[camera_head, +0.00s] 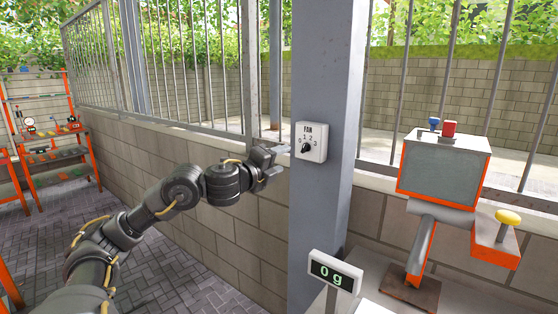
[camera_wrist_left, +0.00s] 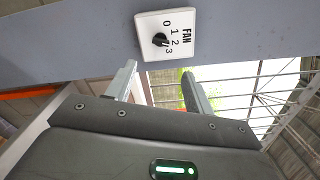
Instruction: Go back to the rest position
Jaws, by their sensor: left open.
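My left gripper (camera_head: 276,156) is at the end of the left arm, just left of the grey post. Its fingers are apart with nothing between them, as the left wrist view (camera_wrist_left: 158,70) also shows. A white fan switch (camera_head: 318,143) with a black knob (camera_head: 306,148) and marks 0 to 3 is fixed to the post. In the left wrist view the switch (camera_wrist_left: 180,20) is beyond the fingertips, with a visible gap. The knob's pointer seems turned toward 3 there, but it is small. My right gripper is not in view.
The grey post (camera_head: 326,200) stands close to the gripper. A brick wall with a metal fence runs behind. A scale display (camera_head: 335,272) reads 0 g. An orange and grey machine (camera_head: 443,170) with coloured buttons stands right. Orange shelving (camera_head: 50,130) is far left.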

